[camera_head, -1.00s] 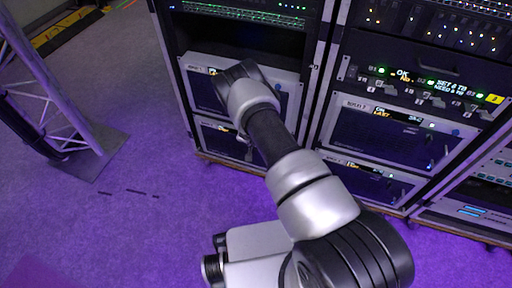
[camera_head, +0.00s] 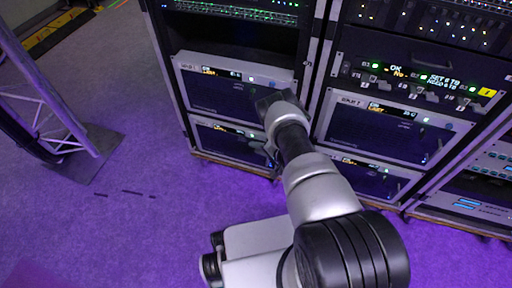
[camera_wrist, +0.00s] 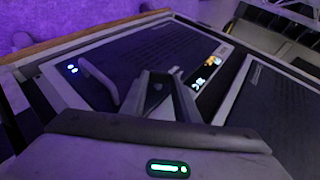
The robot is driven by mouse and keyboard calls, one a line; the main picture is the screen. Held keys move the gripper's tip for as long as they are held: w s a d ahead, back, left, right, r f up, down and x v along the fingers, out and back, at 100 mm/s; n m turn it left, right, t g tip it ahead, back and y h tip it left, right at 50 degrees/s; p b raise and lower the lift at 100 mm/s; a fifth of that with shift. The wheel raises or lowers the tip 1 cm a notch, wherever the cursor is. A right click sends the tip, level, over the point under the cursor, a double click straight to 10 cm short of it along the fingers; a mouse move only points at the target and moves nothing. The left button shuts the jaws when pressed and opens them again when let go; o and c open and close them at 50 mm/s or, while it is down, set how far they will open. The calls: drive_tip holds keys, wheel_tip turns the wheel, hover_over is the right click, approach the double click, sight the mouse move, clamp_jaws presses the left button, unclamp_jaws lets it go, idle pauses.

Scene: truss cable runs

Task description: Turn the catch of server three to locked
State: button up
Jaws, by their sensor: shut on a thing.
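My gripper (camera_wrist: 165,90) is shut at a server front in the wrist view, its two fingers close together. The small catch between them is hidden by the fingers. This server front (camera_wrist: 150,62) has two blue lights, a pale bar handle (camera_wrist: 105,82) and a lit display (camera_wrist: 207,72) beside the fingers. In the head view my arm reaches to the right side of the left rack, by the lower server (camera_head: 225,138) and the upper server (camera_head: 222,97). My fingertips are hidden there. The server labels are too small to read for certain.
The right rack holds an upper server (camera_head: 375,133), a lower server (camera_head: 362,178) and a panel of switches (camera_head: 420,82) above them. A metal truss (camera_head: 55,110) stands on a base plate at the left.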

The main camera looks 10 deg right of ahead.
drive_tip(key=shift+d+f+m+t+y, duration=0.15)
drive_tip(key=shift+f+m+t+y, duration=0.15)
drive_tip(key=shift+t+y, duration=0.4)
drive_tip(key=shift+d+f+m+t+y, duration=0.2)
drive_tip(key=shift+m+t+y, duration=0.1)
drive_tip(key=shift+t+y, duration=0.35)
drive_tip(key=shift+a, duration=0.15)
drive_tip(key=o, duration=1)
drive_tip(key=shift+s+f, duration=0.1)
drive_tip(key=shift+o, duration=0.2)
